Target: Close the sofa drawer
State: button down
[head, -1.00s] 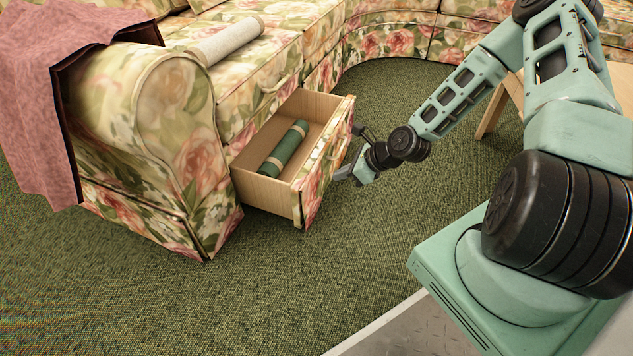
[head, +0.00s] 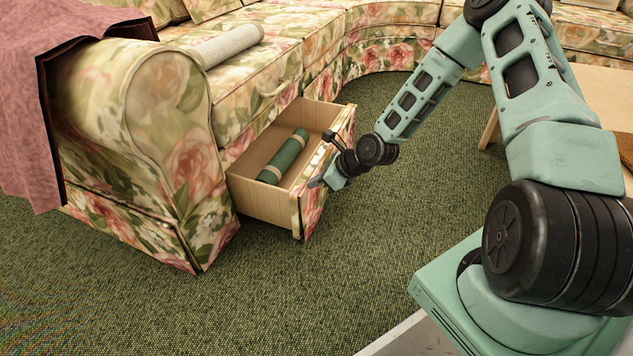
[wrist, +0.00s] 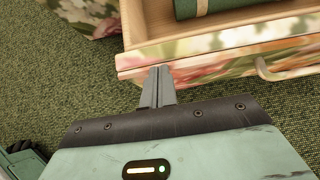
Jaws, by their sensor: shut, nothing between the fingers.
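The sofa drawer (head: 258,203) stands open, pulled out of the base of the floral sofa (head: 170,125). It has wooden sides and a floral front. My gripper (head: 315,183) is shut and empty at the drawer's front, near its near end. In the wrist view the closed fingertips (wrist: 160,72) reach the drawer front (wrist: 205,64), left of a curved handle (wrist: 285,72); I cannot tell whether they touch it. A green roll with tan bands (head: 284,157) lies in the drawer and shows partly in the wrist view (wrist: 200,8).
A pale roll (head: 228,46) lies on the sofa seat. A pink blanket (head: 75,95) hangs over the sofa arm at left. A wooden table (head: 600,95) stands at right, partly behind my arm. The green carpet (head: 270,290) before the sofa is clear.

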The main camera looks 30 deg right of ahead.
jog(key=shift+w+a, duration=0.1)
jog(key=w+a+p, duration=0.5)
jog(key=w+a, duration=0.6)
jog(key=w, duration=0.3)
jog(key=shift+w+a, duration=0.15)
jog(key=shift+w, duration=0.15)
